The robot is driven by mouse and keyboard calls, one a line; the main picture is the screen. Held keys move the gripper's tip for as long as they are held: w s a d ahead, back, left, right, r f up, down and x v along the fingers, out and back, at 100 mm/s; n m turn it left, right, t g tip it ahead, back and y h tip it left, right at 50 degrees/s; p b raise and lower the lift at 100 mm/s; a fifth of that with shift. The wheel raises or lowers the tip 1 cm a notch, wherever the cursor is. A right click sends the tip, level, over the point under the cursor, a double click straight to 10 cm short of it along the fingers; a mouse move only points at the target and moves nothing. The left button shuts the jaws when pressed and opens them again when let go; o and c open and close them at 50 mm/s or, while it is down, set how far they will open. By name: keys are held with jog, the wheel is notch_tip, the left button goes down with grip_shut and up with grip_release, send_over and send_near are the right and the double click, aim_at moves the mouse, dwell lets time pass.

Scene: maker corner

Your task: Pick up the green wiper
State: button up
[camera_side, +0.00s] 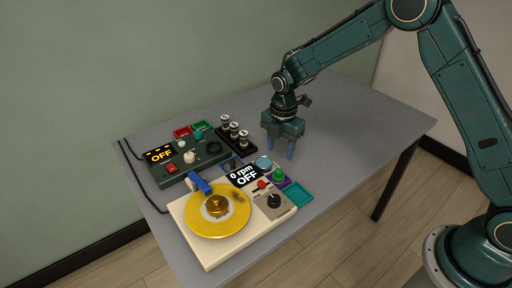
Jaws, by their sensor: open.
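A small green piece (279,174), which looks like the green wiper, stands on a purple base at the right rear of the cream spin machine (206,255). Its exact shape is too small to tell. My gripper (281,147) points down with its two blue fingers apart and nothing seen between them. It is above and behind the green piece in the picture, apart from it, over the grey table.
The spin machine has a yellow disc (232,218) and a display reading 0 rpm OFF. A dark green unit (190,158) reading OFF stands behind it. A black rack (236,146) of several vials and red (182,132) and green (201,125) trays are nearby. The table's right side (375,125) is clear.

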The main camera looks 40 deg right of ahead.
aim_at(278, 170)
jog(key=shift+f, duration=2.3)
jog(key=shift+f, duration=0.1)
jog(key=shift+a+f, duration=0.15)
jog(key=shift+f, duration=2.35)
jog(key=c, duration=0.7)
